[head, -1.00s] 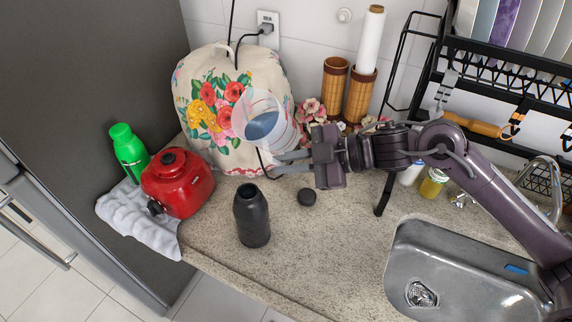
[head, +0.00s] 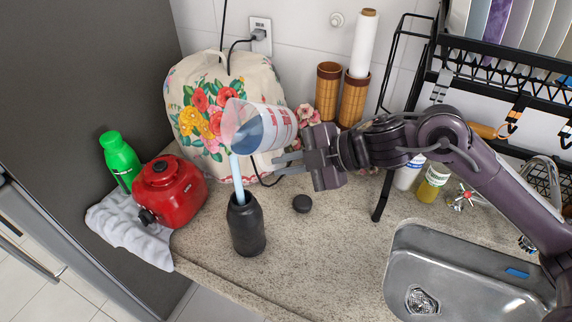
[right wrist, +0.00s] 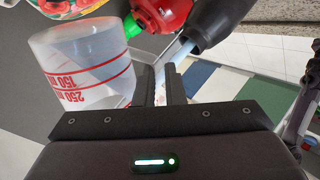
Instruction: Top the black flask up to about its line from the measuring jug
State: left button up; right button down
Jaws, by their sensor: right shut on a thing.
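The clear measuring jug (head: 272,127) with red markings is tipped to the left above the black flask (head: 247,226). A pale blue stream (head: 237,178) runs from its lip into the flask's open mouth. The flask stands upright on the counter; its inside level and line cannot be seen. My right gripper (head: 281,164) is shut on the jug. In the right wrist view the jug (right wrist: 84,72) is beside the fingers, and the stream meets the flask's mouth (right wrist: 190,40). My left gripper is not in view.
A red appliance (head: 170,192) and green bottle (head: 120,158) stand on a cloth at left. A flowered cover (head: 208,105) is behind the jug. The sink (head: 455,262) is at right.

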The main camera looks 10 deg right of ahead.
jog(key=shift+w+d, duration=0.1)
jog(key=shift+w+d+f+n+t+h+b, duration=0.1)
jog(key=shift+f+n+t+h+b, duration=0.25)
jog(key=shift+n+t+h+b, duration=0.4)
jog(key=shift+r+m+g+y+p, duration=0.35)
jog(key=shift+g+y+p, duration=0.1)
jog(key=shift+p, duration=0.4)
jog(key=m+g+y+p, duration=0.1)
jog(key=m+y+p, duration=0.1)
jog(key=m+y, duration=0.1)
jog(key=shift+r+g, duration=0.25)
jog(key=shift+g, duration=0.15)
